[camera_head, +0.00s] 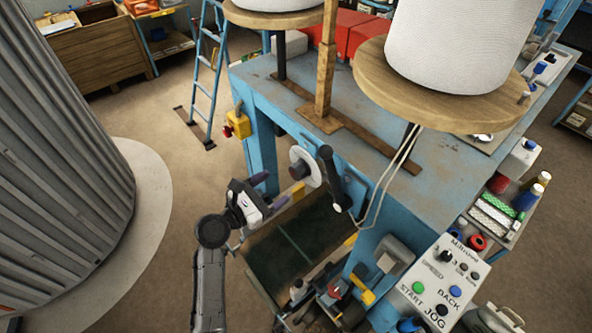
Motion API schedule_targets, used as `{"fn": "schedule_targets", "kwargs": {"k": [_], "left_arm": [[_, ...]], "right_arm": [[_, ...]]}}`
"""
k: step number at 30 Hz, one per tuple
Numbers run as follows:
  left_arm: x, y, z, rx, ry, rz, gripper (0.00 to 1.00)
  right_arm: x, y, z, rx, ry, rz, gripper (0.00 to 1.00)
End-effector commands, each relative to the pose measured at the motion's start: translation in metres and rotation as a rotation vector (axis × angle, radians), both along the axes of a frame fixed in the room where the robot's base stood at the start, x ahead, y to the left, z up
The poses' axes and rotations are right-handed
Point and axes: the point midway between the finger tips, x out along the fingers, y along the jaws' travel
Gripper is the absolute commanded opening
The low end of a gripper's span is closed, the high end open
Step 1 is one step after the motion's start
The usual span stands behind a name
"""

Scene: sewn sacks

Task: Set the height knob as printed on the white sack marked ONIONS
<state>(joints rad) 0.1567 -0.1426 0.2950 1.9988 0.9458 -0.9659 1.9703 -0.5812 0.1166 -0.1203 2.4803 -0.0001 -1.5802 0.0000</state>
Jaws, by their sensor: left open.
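A round white dial (309,159) with a dark knob (299,171) at its centre sits on the side of the blue machine frame, near the middle of the view. I take it for the height knob; any marks on it are too small to read. My left gripper (269,191) is open and empty, to the lower left of the knob and apart from it in the picture. Its fingers point toward the knob's side. No white sack marked ONIONS can be seen. My right gripper is not in view.
A dark crank arm (331,176) hangs just right of the dial. A blue-topped table (420,172) carries white spools (455,45) on wooden discs. A control panel (437,284) with START, JOG and BACK buttons is at lower right. A dark green belt (281,257) lies below the gripper.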

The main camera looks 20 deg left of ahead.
Motion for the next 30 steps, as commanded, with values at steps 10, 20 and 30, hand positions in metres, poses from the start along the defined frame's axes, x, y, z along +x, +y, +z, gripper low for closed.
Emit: {"fn": "schedule_targets", "kwargs": {"k": [10,20,30], "left_arm": [[0.052,-0.026,0.001,0.0,-0.001,0.0,0.74],[0.071,-0.036,0.0,0.001,-0.001,0.001,0.74],[0.072,-0.036,0.0,0.001,-0.001,0.001,0.72]], "right_arm": [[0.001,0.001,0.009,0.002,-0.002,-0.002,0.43],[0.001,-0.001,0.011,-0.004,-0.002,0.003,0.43],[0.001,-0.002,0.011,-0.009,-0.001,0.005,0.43]]}}
